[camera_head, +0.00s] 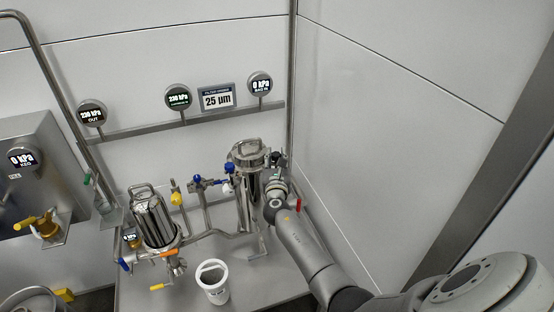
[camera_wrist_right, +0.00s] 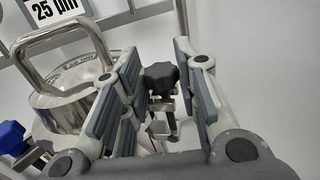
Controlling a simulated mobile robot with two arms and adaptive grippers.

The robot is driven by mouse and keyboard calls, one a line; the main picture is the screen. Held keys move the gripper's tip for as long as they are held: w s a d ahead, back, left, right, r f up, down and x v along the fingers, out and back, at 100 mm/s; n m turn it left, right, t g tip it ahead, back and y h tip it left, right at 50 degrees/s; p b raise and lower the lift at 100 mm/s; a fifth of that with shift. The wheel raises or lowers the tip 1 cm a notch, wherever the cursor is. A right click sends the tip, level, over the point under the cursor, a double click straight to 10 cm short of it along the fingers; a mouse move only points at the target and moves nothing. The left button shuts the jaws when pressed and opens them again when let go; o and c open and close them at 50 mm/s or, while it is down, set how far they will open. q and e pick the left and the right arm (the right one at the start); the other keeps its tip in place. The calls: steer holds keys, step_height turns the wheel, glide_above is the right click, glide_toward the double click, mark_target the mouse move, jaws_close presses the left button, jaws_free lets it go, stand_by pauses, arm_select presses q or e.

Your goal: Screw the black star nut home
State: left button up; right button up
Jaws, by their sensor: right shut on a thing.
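The black star nut (camera_wrist_right: 160,78) sits between the finger pads of my right gripper (camera_wrist_right: 156,75) in the right wrist view. My right gripper is shut on it. The nut is on a metal fitting beside the lidded steel filter housing (camera_wrist_right: 72,85). In the head view my right gripper (camera_head: 278,176) reaches in from the lower right, to the right of the steel housing (camera_head: 248,190). The nut is small and partly hidden there. How far it is screwed down cannot be told. My left gripper is not in view.
A second steel filter (camera_head: 155,220) with coloured valve handles stands to the left on the bench. A white cup (camera_head: 213,284) stands near the front. A blue knob (camera_wrist_right: 12,135) shows left of the housing. Walls close in behind and to the right.

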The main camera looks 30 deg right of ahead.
steer(key=shift+w+a+f+m+g+h+b, duration=0.1)
steer(key=shift+m+g+h+b, duration=0.25)
steer(key=shift+m+h, duration=0.15)
steer(key=shift+w+a+f+m+g+h+b, duration=0.1)
steer(key=shift+m+g+h+b, duration=0.2)
steer(key=shift+m+g+h, duration=0.15)
steer(key=m+g+h+b, duration=0.1)
steer(key=b, duration=0.1)
steer(key=m+g+h+b, duration=0.1)
steer(key=g+h+b, duration=0.1)
steer(key=shift+w+a+m, duration=0.15)
steer(key=shift+m, duration=0.1)
steer(key=shift+r+m+g+h+b, duration=0.15)
steer(key=shift+m+g+h+b, duration=0.7)
steer(key=shift+g+b, duration=0.45)
steer(key=o, duration=1)
steer(key=shift+r, duration=0.1)
